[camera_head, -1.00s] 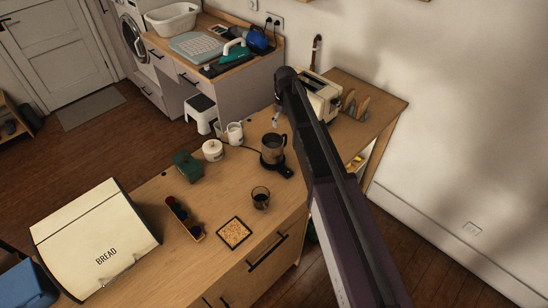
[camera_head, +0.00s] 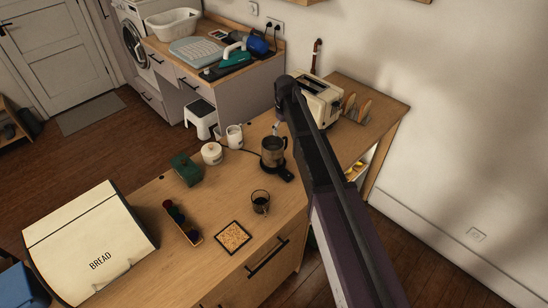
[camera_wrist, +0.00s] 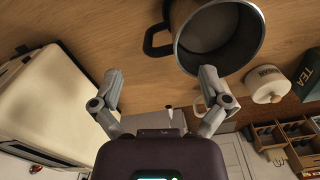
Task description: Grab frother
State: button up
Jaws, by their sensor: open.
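The frother (camera_head: 272,153) is a dark metal jug on a black base with a cord, standing upright on the wooden counter. In the wrist view the frother (camera_wrist: 222,68) is large at the top, right of centre, with its open rim and dark handle showing; the handle points left. My gripper (camera_wrist: 160,75) is open and empty, its two fingers spread apart. The right finger overlaps the frother's edge in the picture; I cannot tell whether they touch. In the head view my gripper (camera_head: 277,127) is small, just behind and above the frother, partly hidden by my arm.
A cream toaster (camera_head: 321,98) stands close to the right of my arm. A white mug (camera_head: 234,136), a lidded white pot (camera_head: 212,153) and a green tea box (camera_head: 186,169) stand left of the frother. A glass cup (camera_head: 260,202) and a patterned coaster (camera_head: 233,236) are nearer the front.

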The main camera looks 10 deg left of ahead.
jog(key=shift+w+a+f+b, duration=0.1)
jog(key=shift+f+b, duration=1.15)
jog(key=shift+f, duration=0.05)
jog(key=shift+w+f+b, duration=0.1)
jog(key=shift+f+b, duration=1.1)
jog(key=shift+f, duration=0.05)
grip_shut()
